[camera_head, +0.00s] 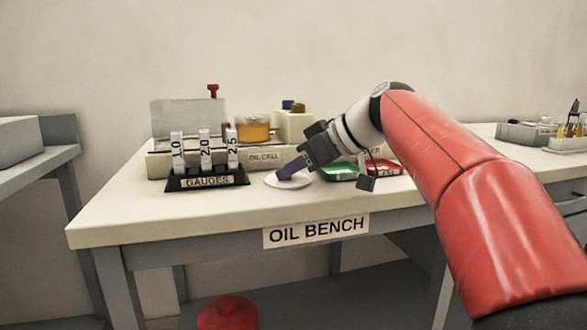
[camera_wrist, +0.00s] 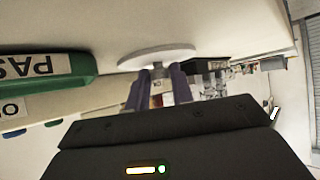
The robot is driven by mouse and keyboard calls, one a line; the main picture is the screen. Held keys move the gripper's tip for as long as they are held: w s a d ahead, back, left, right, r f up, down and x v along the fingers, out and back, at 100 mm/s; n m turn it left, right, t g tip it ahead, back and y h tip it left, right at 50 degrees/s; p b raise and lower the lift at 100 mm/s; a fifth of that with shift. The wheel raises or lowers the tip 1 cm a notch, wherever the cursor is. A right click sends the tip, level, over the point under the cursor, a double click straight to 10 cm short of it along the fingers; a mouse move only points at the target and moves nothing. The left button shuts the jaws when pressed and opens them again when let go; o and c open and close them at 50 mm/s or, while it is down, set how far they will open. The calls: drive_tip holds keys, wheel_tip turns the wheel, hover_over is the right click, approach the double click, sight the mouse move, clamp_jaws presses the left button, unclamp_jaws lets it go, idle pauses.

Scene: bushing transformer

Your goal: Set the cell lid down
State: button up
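The cell lid is a white round disc (camera_head: 273,181) low over the bench top, in front of the oil cell. It lies nearly level; whether its underside touches the bench is hard to tell. My gripper (camera_head: 284,174) comes in from the right, tilted down, its purple fingers at the lid. In the wrist view the lid (camera_wrist: 158,56) shows nearly edge-on, with its small knob between the fingertips of my gripper (camera_wrist: 159,74). The fingers look shut on the knob. The oil cell (camera_head: 252,128), with amber in it, stands behind on a pale base labelled OIL CELL.
The gauge rack (camera_head: 208,182) with upright gauges stands close left of the lid. A green tray (camera_head: 341,171), also in the wrist view (camera_wrist: 88,72), and a red tray (camera_head: 386,168) sit to the right. The bench's front left (camera_head: 130,215) is clear.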

drive_tip(key=o, duration=0.3)
drive_tip(key=shift+r, duration=0.15)
drive_tip(key=shift+d+r, duration=0.15)
drive_tip(key=shift+r, duration=0.05)
drive_tip(key=p+v, duration=0.1)
drive_tip(key=v, duration=1)
drive_tip(key=shift+s+d+r, duration=0.15)
drive_tip(key=shift+s+d, duration=0.05)
drive_tip(key=shift+d, duration=0.05)
